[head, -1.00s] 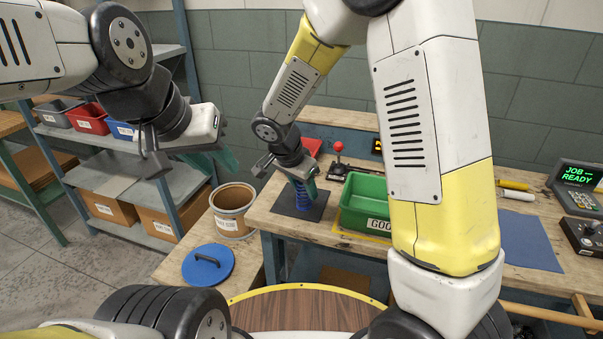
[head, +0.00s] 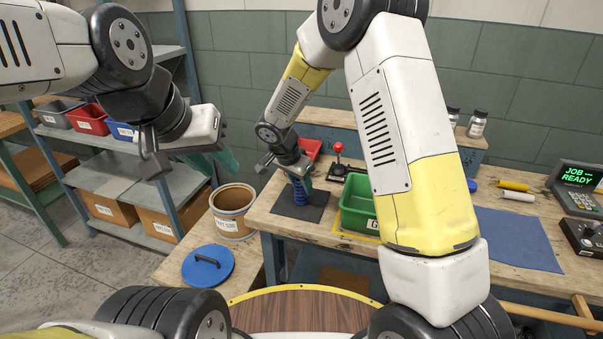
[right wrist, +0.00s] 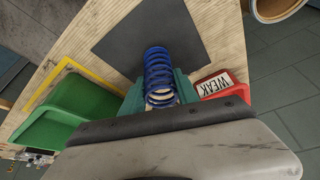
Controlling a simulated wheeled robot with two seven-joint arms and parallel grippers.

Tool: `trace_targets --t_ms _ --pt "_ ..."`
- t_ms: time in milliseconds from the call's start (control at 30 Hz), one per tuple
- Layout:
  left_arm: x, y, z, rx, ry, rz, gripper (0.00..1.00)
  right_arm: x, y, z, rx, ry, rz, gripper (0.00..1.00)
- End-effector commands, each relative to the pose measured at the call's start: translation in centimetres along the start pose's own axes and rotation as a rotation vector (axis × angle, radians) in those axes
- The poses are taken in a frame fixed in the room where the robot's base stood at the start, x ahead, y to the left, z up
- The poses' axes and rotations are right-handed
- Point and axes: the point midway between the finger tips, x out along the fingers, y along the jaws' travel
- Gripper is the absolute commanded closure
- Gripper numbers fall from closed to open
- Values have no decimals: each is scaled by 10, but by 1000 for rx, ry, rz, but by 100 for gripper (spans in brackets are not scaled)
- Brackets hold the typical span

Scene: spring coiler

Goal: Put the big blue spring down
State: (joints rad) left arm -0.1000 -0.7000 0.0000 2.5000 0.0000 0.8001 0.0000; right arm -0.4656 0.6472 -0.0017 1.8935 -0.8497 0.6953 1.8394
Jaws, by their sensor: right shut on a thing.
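The big blue spring (head: 299,192) is upright in my right gripper (head: 301,177), over the dark mat (head: 284,206) at the bench's left end. In the right wrist view the blue spring (right wrist: 159,72) sits between the teal fingers, its far end over the dark mat (right wrist: 135,35). I cannot tell whether its lower end touches the mat. My left gripper (head: 228,146) is empty at the left, well away from the spring, with its teal fingers apart and partly hidden by its body.
A green bin (head: 356,203) stands right of the mat. A red bin labelled WEAK (right wrist: 218,84) is close to the right gripper. A red-knobbed lever (head: 338,160) is behind. A cardboard drum (head: 232,210) and a blue lid (head: 207,265) are at lower left.

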Motion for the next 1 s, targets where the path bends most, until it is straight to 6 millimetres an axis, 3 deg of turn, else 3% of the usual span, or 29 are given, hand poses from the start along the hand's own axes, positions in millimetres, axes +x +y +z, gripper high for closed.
trace_targets --t_ms 67,100,200,633,1000 --pt "0 0 0 0 0 0 68 2 0 1 -1 0 0 100" --pt "0 0 0 0 0 0 68 3 0 2 -1 0 0 61" --pt "0 0 0 0 0 0 68 2 0 1 0 -1 0 42" --pt "0 0 0 0 0 0 68 -6 0 0 1 1 -1 41" --pt "0 0 0 0 0 0 68 -80 -1 0 1 2 -4 41"
